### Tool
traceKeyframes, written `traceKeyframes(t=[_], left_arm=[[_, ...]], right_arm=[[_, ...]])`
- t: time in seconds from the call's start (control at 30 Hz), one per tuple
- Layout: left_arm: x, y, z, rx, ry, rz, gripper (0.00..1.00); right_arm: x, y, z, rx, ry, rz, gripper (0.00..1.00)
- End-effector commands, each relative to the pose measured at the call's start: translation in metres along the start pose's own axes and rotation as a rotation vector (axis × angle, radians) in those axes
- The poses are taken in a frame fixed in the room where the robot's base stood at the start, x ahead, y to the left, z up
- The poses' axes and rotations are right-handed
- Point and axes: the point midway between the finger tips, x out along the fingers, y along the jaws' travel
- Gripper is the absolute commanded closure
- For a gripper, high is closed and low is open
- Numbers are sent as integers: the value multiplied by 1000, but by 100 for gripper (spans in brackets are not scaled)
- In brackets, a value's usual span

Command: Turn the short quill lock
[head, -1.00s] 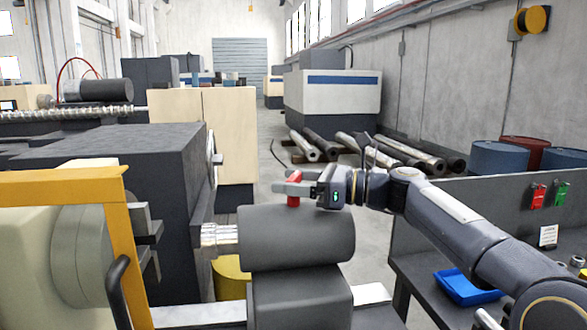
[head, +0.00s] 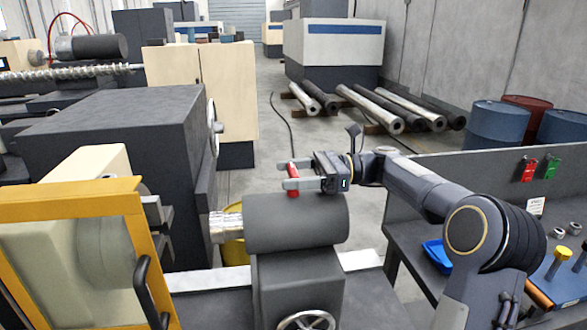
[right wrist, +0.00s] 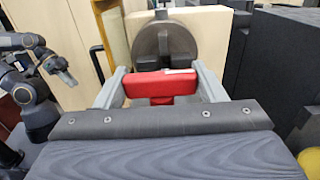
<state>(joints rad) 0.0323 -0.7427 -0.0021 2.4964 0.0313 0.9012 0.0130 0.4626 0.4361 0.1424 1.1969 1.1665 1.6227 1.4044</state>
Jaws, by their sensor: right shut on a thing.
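The short quill lock is a red lever (head: 293,183) standing on top of the grey tailstock barrel (head: 296,222) in the head view. My right gripper (head: 286,177) reaches it from the right, its fingers on either side. In the right wrist view the red lever's bar (right wrist: 160,84) lies between the two grey fingers, and the gripper is shut on it. The lever's base is partly hidden there. A dark arm, seemingly my left, shows at the left of that view; its gripper (right wrist: 62,72) is small and its jaws are unclear.
A handwheel (head: 307,320) is below the barrel, and a bright quill (head: 226,226) sticks out to its left. A yellow guard frame (head: 70,198) stands at left. A grey bench with a blue tray (head: 437,256) is at right. Open floor lies behind the barrel.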

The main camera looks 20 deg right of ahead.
Motion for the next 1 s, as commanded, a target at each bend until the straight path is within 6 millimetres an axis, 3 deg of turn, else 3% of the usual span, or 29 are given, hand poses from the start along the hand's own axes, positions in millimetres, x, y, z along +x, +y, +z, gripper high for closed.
traceKeyframes(t=[0.27,0.3,0.43,0.77,1.0], left_arm=[[0,0,0,0,0,0,64],[0,0,0,0,0,0,64],[0,0,0,0,0,0,64],[1,0,0,0,0,0,64],[6,-3,3,0,0,0,64]], right_arm=[[0,0,1,-2,-1,2,59],[0,0,1,-2,-1,2,31],[0,0,1,-2,-1,1,15],[-4,0,0,-1,0,-1,15],[-40,-1,-1,-2,0,-3,15]])
